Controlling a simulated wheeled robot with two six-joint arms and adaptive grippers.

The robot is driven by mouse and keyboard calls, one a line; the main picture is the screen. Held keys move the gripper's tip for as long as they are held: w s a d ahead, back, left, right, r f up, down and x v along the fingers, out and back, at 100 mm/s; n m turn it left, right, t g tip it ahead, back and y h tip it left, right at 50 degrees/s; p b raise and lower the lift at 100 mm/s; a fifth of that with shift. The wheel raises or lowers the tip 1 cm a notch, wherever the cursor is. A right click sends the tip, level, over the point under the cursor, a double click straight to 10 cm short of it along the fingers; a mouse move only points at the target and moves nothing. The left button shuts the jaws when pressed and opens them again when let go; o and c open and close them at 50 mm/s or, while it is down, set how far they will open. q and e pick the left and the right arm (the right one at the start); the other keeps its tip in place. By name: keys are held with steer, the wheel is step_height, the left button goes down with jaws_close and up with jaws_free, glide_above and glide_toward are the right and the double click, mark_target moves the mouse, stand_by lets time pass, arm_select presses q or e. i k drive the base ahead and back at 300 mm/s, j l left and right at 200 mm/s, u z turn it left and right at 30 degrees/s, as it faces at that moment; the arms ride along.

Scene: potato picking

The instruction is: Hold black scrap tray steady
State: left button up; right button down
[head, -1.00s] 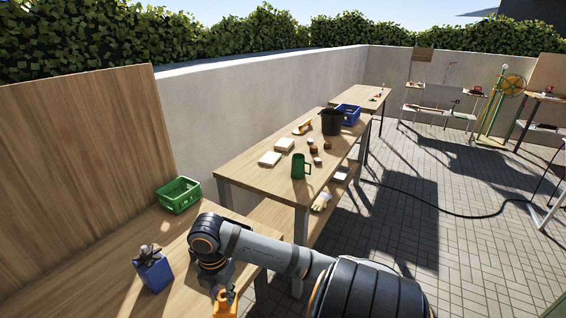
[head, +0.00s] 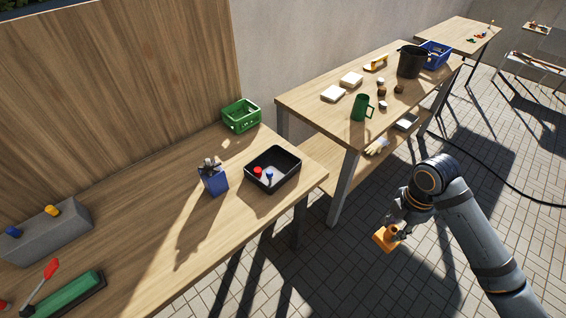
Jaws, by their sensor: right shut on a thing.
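The black tray (head: 284,180) stands on the near wooden table, close to its right end. A small red piece (head: 258,171) and a small blue piece (head: 269,175) lie in it. My right gripper (head: 392,228) is at the lower right, off the table and above the paved floor. It is shut on an orange object (head: 386,239) and is well apart from the tray. My left gripper is not in view.
On the near table (head: 230,220) stand a green crate (head: 241,116), a blue container (head: 214,182) with dark items, a grey block (head: 48,234) and a green tool (head: 70,296). A second table behind holds a green mug (head: 361,107) and a black bucket (head: 411,62).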

mark_target(273, 168)
steer(key=i+l+u, duration=0.15)
steer(key=l, duration=0.15)
steer(key=i+l+u, duration=0.2)
steer(key=l+u, duration=0.15)
steer(key=l, duration=0.25)
steer(key=i+l+u, duration=0.2)
steer(key=l, duration=0.15)
steer(key=k, duration=0.05)
